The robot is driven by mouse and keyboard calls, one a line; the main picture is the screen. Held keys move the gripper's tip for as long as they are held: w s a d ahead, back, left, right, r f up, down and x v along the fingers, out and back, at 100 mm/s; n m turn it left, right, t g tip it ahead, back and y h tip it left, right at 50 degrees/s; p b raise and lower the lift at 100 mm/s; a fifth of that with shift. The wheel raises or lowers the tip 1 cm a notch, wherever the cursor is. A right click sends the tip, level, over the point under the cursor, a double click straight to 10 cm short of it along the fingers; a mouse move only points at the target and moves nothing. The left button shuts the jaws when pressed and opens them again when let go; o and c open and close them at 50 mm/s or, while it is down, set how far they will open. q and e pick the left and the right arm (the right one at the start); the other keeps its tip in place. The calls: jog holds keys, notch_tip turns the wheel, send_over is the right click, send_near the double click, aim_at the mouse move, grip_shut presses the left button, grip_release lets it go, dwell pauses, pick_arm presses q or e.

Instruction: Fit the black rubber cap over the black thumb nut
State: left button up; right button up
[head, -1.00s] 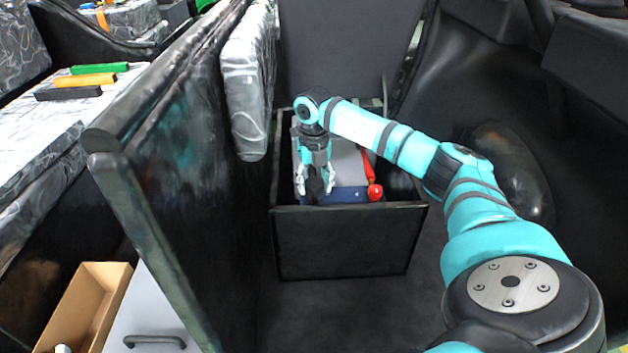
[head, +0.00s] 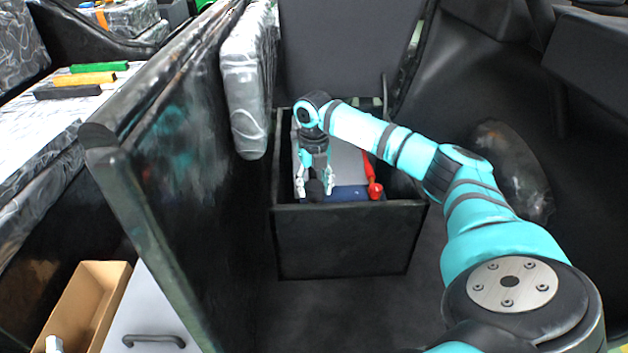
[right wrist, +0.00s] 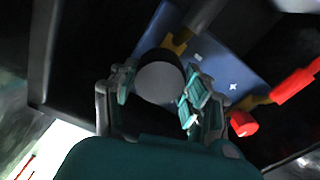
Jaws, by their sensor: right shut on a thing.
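My right gripper (head: 315,184) reaches down into the black open box. Its two fingers are closed on the sides of a dark round piece, which I take for the black rubber cap (head: 315,191). In the right wrist view the cap (right wrist: 160,83) shows a grey round face and a black side between the fingers of the right gripper (right wrist: 155,100). I cannot make out the black thumb nut, and what lies under the cap is hidden. My left gripper is not in view.
The black box (head: 340,243) has upright walls close around the gripper. It holds a blue item (head: 350,193) and a red-handled tool (head: 374,188). A dark upright panel (head: 180,150) stands to the left. A cardboard tray (head: 85,300) is at lower left.

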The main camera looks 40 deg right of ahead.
jog(key=shift+f, duration=0.15)
jog(key=o, duration=1)
notch_tip(320, 180, up, 12)
dwell(0.4)
